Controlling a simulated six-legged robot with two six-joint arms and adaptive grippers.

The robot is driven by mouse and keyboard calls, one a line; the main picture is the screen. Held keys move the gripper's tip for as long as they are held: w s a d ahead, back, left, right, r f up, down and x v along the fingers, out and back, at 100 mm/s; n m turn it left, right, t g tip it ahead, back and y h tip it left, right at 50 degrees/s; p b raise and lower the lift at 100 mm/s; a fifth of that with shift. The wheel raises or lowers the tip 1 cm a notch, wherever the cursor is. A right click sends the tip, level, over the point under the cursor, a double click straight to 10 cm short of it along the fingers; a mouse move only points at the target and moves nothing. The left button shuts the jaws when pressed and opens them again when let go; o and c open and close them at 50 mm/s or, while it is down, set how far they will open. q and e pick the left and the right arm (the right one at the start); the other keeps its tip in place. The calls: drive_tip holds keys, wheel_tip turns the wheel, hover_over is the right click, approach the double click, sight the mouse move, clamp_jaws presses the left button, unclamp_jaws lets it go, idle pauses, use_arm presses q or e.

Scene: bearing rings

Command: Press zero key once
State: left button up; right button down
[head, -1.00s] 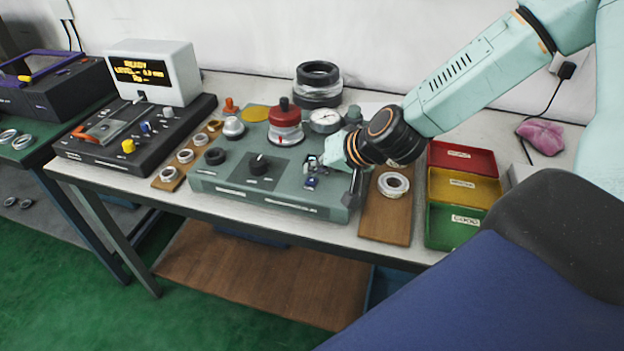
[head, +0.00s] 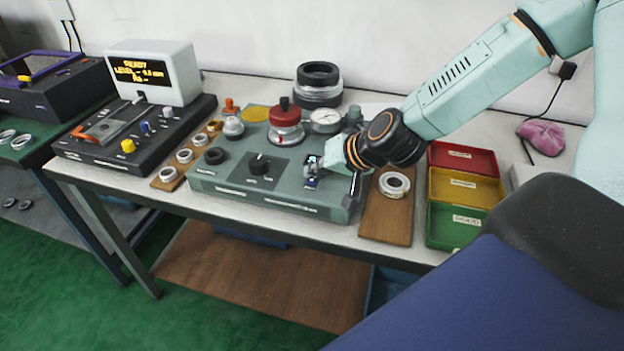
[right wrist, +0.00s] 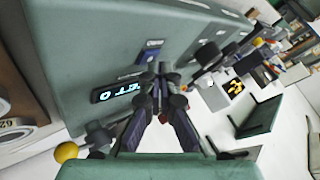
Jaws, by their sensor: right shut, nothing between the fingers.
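The grey-green gauge fixture (head: 215,184) sits on the white bench. On its right side is a small blue key (head: 311,183), seen in the right wrist view as a blue patch (right wrist: 153,43). A small lit display shows next to it, with text that looks like "SET 0" in the right wrist view (right wrist: 118,90). My right gripper (head: 312,171) is shut and empty, its fingertips close above the panel between display and blue key. In the right wrist view its fingertips (right wrist: 161,73) partly hide the panel; I cannot tell whether they touch it. My left gripper is not in view.
A red-topped knob (head: 285,118) and a dial gauge (head: 325,120) stand behind my gripper. A ring (head: 394,185) lies on a wooden board to the right, beside red, yellow and green bins (head: 465,187). A black unit with a lit screen (head: 140,72) stands left.

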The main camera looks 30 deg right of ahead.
sight(316, 182)
drive_tip(key=shift+f, duration=0.35)
idle(0.6)
drive_tip(key=shift+r+p, duration=0.55)
drive_tip(key=shift+r, duration=0.25)
drive_tip(key=shift+r, duration=0.1)
wheel_tip(316, 182, up, 5)
drive_tip(key=p, duration=0.5)
idle(0.6)
